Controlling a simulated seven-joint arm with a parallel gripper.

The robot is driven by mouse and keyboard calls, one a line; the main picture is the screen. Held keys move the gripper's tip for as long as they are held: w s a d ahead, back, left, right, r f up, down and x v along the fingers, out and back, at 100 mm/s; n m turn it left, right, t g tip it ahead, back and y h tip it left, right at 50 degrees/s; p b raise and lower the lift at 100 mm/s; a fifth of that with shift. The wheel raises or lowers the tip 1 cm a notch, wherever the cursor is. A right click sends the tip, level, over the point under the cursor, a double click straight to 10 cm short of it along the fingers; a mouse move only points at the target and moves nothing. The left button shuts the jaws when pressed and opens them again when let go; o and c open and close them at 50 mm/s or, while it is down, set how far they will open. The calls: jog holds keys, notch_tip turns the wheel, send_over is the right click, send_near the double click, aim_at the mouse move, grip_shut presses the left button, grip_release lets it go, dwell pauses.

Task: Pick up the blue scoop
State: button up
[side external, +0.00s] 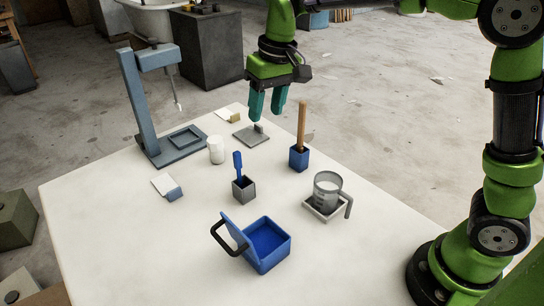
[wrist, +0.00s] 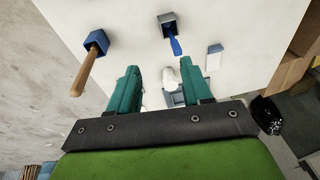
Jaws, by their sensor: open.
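The blue scoop (side external: 238,166) stands upright in a small grey holder (side external: 244,189) near the middle of the table, with its lower part hidden inside. In the wrist view the blue scoop (wrist: 175,46) sticks out of the dark holder (wrist: 168,20) at the top, beyond my fingertips. My gripper (side external: 266,118) hangs above the far part of the table, behind and to the right of the scoop. Its two teal fingers (wrist: 166,75) are apart with nothing between them. It is clear of the scoop.
A blue holder (side external: 299,159) with a tall wooden stick stands right of the scoop. A white cylinder (side external: 216,150) and a blue-grey stand (side external: 134,100) are left. A measuring jug (side external: 327,187) and an open blue box (side external: 272,262) are nearer the camera. The table's front left (side external: 110,240) is clear.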

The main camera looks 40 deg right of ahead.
jog(key=g+h, duration=0.1)
send_over(238, 153)
jog(key=f, duration=0.1)
notch_tip(238, 153, up, 2)
jog(key=shift+n+g, duration=0.3)
jog(key=shift+g, duration=0.1)
notch_tip(238, 153, down, 16)
jog(key=shift+f, duration=0.15)
jog(key=shift+c, duration=0.2)
grip_shut()
